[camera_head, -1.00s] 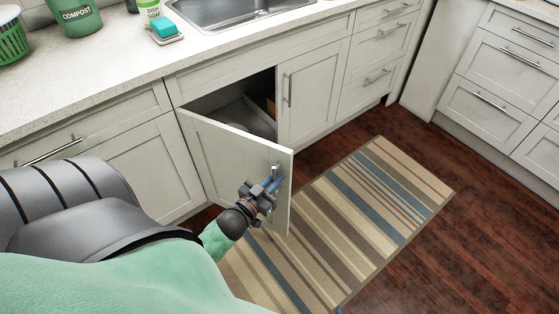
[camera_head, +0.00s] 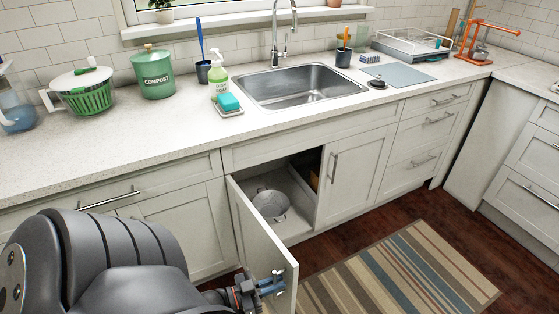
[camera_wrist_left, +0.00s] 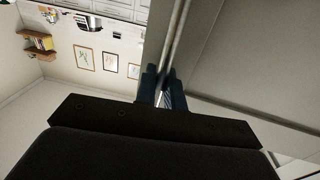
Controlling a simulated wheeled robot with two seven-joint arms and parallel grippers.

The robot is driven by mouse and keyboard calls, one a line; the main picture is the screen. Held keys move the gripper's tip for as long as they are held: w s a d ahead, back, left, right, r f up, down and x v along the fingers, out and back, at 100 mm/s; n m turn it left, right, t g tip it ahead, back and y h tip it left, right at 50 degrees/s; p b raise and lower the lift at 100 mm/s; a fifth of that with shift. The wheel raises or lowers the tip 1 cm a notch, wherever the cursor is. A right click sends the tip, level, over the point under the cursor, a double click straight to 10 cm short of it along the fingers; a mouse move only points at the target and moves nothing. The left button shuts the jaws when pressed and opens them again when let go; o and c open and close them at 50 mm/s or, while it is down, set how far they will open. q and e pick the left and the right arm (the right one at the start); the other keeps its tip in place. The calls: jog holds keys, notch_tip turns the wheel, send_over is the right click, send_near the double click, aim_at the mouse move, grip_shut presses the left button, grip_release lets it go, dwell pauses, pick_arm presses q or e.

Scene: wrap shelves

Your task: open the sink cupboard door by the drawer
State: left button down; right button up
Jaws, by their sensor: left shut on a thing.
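The left sink cupboard door (camera_head: 262,250) stands swung well out from the cabinet, under the sink (camera_head: 300,86). My left gripper (camera_head: 273,284) is shut on the door's handle (camera_head: 281,272) near its free edge. In the left wrist view the fingers (camera_wrist_left: 160,88) close around the long bar handle (camera_wrist_left: 177,40). Inside the open cupboard a metal colander (camera_head: 270,203) shows. The right sink cupboard door (camera_head: 350,173) is closed. My right gripper is not in view.
A drawer stack (camera_head: 428,140) stands right of the cupboard, closed. A closed drawer (camera_head: 110,200) is on the left. A striped rug (camera_head: 400,275) lies on the floor in front. Soap, compost bin and basket stand on the counter (camera_head: 130,140).

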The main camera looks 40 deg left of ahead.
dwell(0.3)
pick_arm(q)
jog(key=c, duration=1.6)
grip_release()
jog(key=shift+c, duration=0.2)
